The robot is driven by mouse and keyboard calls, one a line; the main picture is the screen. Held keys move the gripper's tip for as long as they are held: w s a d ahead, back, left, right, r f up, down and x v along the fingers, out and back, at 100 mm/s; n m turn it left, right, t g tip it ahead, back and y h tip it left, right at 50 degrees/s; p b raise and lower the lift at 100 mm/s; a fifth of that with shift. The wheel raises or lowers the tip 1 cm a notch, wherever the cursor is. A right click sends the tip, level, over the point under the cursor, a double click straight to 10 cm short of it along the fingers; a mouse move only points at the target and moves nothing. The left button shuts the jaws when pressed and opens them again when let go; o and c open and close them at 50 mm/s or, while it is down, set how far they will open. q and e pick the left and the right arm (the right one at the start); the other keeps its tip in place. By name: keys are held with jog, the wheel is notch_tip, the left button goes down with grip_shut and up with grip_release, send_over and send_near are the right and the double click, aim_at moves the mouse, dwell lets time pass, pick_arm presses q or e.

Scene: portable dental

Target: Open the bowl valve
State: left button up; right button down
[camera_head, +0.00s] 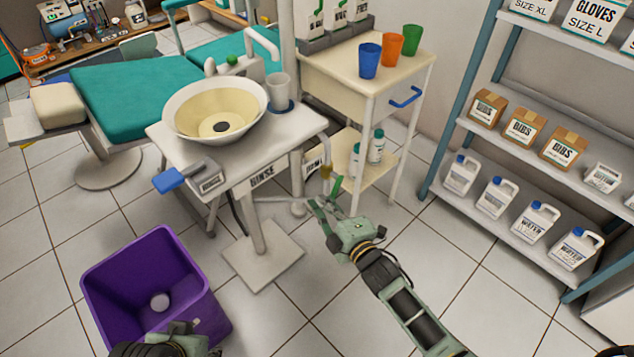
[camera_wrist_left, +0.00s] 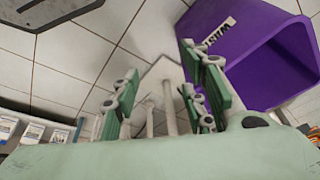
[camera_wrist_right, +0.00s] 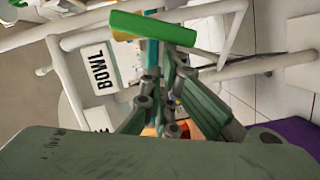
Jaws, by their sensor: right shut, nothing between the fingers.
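The bowl valve shows in the right wrist view as a green lever handle (camera_wrist_right: 152,28) beside a white "BOWL" tag (camera_wrist_right: 101,69). In the head view the green lever (camera_head: 336,187) is under the right end of the rinse stand, near the "BOWL" tag (camera_head: 313,168). My right gripper (camera_head: 322,208) is shut and empty, its fingertips close to the lever. In the right wrist view the fingers (camera_wrist_right: 170,85) lie just below the handle; I cannot tell whether they touch it. My left gripper (camera_wrist_left: 163,92) is open and empty, near the purple bin.
The rinse stand (camera_head: 230,168) carries a cream bowl (camera_head: 232,112), a cup and a blue-handled lever (camera_head: 170,181). A purple bin (camera_head: 120,268) stands at the left front. A cart (camera_head: 425,62) with colored cups is behind the valve. Shelves fill the right side. Pipes run near the valve.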

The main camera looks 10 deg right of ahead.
pick_arm(q)
jog(key=w+d+r+t+b, duration=0.1)
jog(key=w+r+t+b, duration=0.1)
jog(key=w, duration=0.3)
jog(key=w+d+r+t+h+b, duration=0.1)
jog(key=w+d+r+t+b, duration=0.1)
jog(key=w+r+t, duration=0.1)
jog(key=w+t, duration=0.1)
jog(key=w, duration=0.1)
jog(key=shift+w+d+r+h, duration=0.2)
jog(key=shift+w+h, duration=0.1)
jog(key=shift+w, duration=0.1)
pick_arm(e)
jog(key=n, duration=0.1)
jog(key=d+f+n, duration=0.1)
jog(key=w+f+n+t, duration=0.1)
jog(key=n, duration=0.1)
jog(key=shift+d+f, duration=0.15)
jog(key=shift+d, duration=0.1)
